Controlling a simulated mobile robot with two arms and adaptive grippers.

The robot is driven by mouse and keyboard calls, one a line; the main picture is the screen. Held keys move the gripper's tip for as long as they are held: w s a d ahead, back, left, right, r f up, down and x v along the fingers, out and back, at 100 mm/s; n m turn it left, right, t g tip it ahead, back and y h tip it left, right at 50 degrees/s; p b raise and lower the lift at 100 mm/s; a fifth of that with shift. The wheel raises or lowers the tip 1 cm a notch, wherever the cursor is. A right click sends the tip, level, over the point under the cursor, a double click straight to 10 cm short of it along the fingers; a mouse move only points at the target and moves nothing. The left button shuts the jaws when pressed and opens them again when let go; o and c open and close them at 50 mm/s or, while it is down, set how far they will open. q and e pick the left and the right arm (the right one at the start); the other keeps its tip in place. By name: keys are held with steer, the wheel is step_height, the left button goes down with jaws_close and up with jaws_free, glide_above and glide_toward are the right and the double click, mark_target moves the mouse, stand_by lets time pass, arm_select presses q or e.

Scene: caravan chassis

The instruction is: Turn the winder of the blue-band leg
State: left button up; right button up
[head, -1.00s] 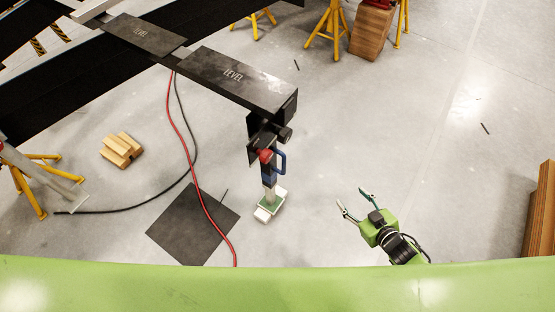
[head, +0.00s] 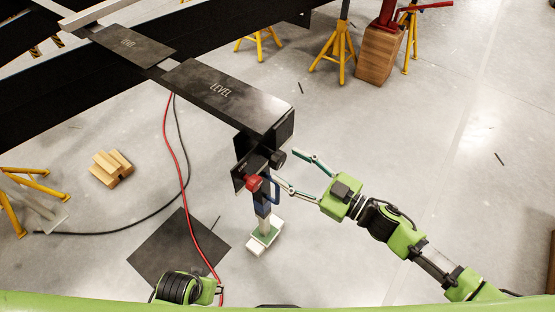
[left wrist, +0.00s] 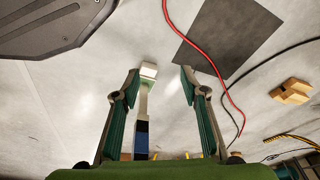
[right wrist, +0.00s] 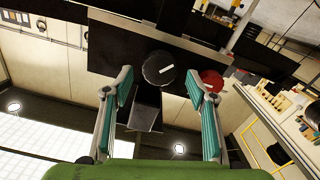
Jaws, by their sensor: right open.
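The blue-band leg (head: 262,208) hangs under the end of the chassis beam, with its foot on a white and green block (head: 264,238). It has a red knob (head: 254,183) and a dark round winder knob (head: 278,158) near its top. My right gripper (head: 286,167) is open beside the winder. In the right wrist view the winder (right wrist: 159,69), with a white mark, shows between the open fingers (right wrist: 160,85), apart from them. My left gripper (left wrist: 160,78) is open and empty. The blue band (left wrist: 141,136) shows between its fingers in the left wrist view.
Black plates marked LEVEL (head: 225,92) lie on the beam above the leg. Wood blocks (head: 111,168) lie at left.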

mark_target(282, 162)
steer(key=x, duration=0.4)
steer(key=shift+w+a, duration=0.1)
steer(key=shift+a, duration=0.05)
arm_select(q)
steer(key=shift+w+r, duration=0.3)
steer(key=shift+r, duration=0.55)
arm_select(e)
steer(key=shift+w+a, duration=0.1)
steer(key=shift+a, duration=0.05)
steer(key=c, duration=1.1)
arm_select(q)
steer(key=shift+s+f, duration=0.1)
steer(key=shift+s, duration=0.1)
steer(key=shift+s+f, duration=0.1)
steer(key=shift+f, duration=0.1)
arm_select(e)
steer(key=shift+n, duration=0.4)
